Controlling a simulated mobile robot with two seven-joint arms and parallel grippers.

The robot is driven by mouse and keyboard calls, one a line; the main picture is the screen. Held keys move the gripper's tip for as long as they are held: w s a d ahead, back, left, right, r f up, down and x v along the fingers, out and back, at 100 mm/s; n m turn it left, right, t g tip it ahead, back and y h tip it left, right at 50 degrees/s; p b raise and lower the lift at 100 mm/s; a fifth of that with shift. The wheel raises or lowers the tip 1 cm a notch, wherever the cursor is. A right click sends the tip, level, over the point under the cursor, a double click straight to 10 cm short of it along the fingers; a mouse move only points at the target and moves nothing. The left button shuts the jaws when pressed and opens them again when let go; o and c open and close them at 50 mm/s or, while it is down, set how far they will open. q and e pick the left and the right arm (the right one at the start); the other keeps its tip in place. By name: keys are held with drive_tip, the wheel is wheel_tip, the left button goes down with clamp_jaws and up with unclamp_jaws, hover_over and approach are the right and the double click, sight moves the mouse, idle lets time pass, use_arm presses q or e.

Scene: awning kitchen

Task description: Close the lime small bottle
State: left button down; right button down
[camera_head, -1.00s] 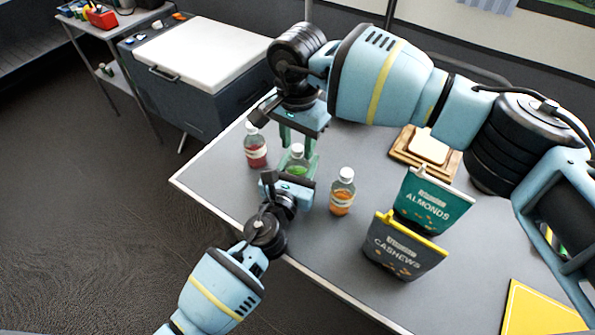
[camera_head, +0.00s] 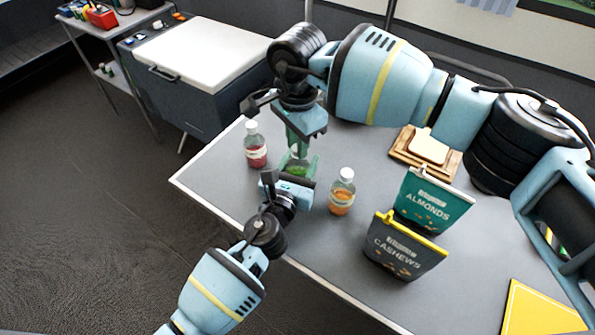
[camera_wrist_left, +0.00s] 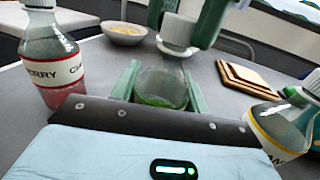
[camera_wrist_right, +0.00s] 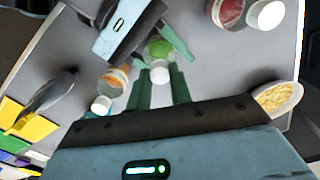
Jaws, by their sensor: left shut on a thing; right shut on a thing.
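The lime small bottle (camera_head: 298,171) stands near the table's left edge, green liquid low inside. My left gripper (camera_wrist_left: 162,86) is shut around its body, with one green finger on each side. My right gripper (camera_head: 298,146) comes down from above, its fingers closed on the white cap (camera_wrist_left: 180,32) at the bottle's top. The cap also shows at the fingertips in the right wrist view (camera_wrist_right: 160,73). In the head view the right fingers hide most of the cap. I cannot tell whether the cap is fully seated on the neck.
A capped red bottle (camera_head: 255,150) stands left of the lime one, a capped orange bottle (camera_head: 342,197) right. Almonds (camera_head: 432,205) and cashews (camera_head: 402,250) bags stand further right. Wooden boards (camera_head: 405,150) and a bowl (camera_wrist_left: 124,36) lie behind.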

drive_tip(key=m, duration=1.7)
drive_tip(key=shift+m, duration=0.3)
drive_tip(key=m, duration=0.6)
drive_tip(key=shift+f, duration=0.1)
drive_tip(key=c, duration=1.2)
unclamp_jaws()
wheel_tip(320, 180, up, 12)
drive_tip(key=shift+r, duration=0.1)
